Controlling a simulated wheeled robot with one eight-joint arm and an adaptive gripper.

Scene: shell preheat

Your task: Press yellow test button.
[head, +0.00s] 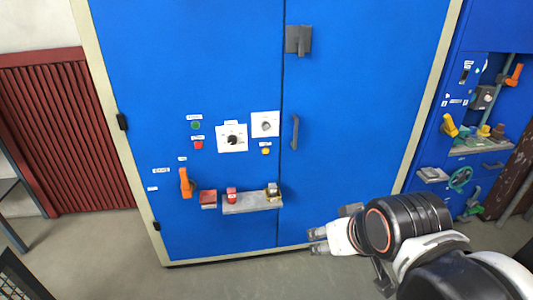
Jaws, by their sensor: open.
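A small yellow button (265,151) sits on the blue cabinet door (200,60), just below a white plate with a grey knob (265,124). My gripper (316,241) is at the lower right, in front of the cabinet's lower edge. It points left and its two short fingers are apart and empty. In the picture it is well below and to the right of the yellow button. Nothing hides the button.
A red button (199,146), a green button (196,126), a dial (232,139) and an orange handle (186,183) are on the same door. A grey ledge (250,205) juts out below the button. A vertical door handle (295,132) is to its right.

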